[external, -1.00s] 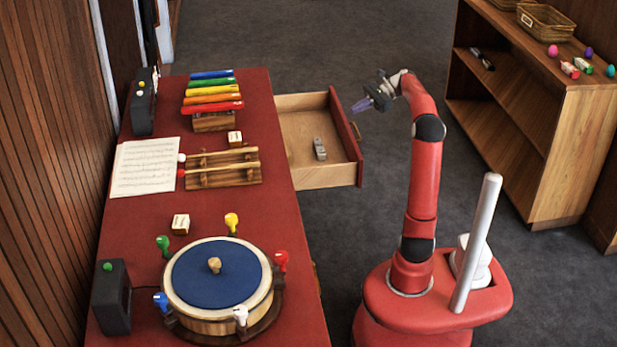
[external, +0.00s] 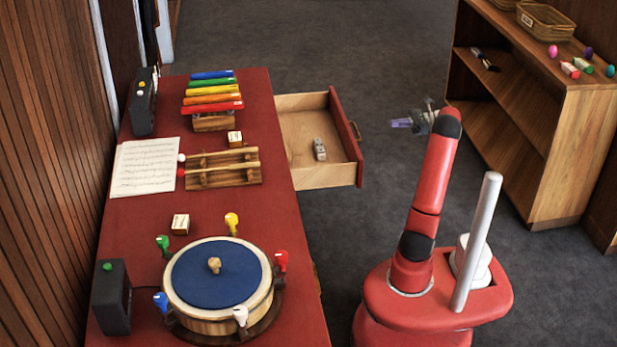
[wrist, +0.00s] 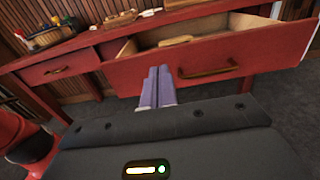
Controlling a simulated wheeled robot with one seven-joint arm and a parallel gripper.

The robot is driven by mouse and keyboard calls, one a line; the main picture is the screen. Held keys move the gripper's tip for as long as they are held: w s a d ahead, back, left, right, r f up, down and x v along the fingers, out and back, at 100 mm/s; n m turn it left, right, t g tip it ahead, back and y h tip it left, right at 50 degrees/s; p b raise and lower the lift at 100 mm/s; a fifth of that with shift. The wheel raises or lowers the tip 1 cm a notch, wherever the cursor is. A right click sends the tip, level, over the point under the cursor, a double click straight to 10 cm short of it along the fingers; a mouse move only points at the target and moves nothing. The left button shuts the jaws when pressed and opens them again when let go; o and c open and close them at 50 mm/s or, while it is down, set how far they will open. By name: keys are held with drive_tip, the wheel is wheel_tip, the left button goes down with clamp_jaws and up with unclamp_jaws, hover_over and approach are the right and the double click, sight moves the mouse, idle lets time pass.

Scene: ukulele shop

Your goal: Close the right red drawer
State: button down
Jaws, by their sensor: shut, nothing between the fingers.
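The red drawer (external: 347,138) is pulled out from the far part of the red table's right side. A small grey object (external: 319,149) lies inside it. In the wrist view the drawer's red front (wrist: 225,60) spans the upper right, with a brass handle (wrist: 208,70). My gripper (external: 399,123) is to the right of the drawer front, apart from it in the external view. Its purple fingers (wrist: 157,78) are shut and empty, pointing toward the drawer front just left of the handle.
A second red drawer (wrist: 58,70) sits closed to the left in the wrist view. The red table (external: 280,230) carries a drum (external: 218,285), a xylophone (external: 212,100) and sheet music (external: 145,166). A wooden shelf (external: 560,120) stands at right. Grey floor (external: 370,60) lies open beyond the drawer.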

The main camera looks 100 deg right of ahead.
wheel_tip(320, 180, down, 6)
approach(322, 150)
drive_tip(key=s+r, duration=0.1)
drive_tip(key=s, duration=0.2)
drive_tip(key=s+r, duration=0.1)
drive_tip(key=shift+s+a+r, duration=0.1)
drive_tip(key=shift+s+r, duration=0.05)
drive_tip(key=shift+r, duration=0.2)
drive_tip(key=w+p, duration=0.3)
drive_tip(key=w, duration=2.5)
drive_tip(key=shift+w, duration=0.3)
drive_tip(key=shift+w+r, duration=0.1)
drive_tip(key=shift+w, duration=0.15)
drive_tip(key=shift+w+a+r, duration=0.1)
drive_tip(key=shift+r, duration=0.05)
drive_tip(key=s, duration=1.4)
drive_tip(key=shift+s+f, duration=0.25)
drive_tip(key=shift+s, duration=0.15)
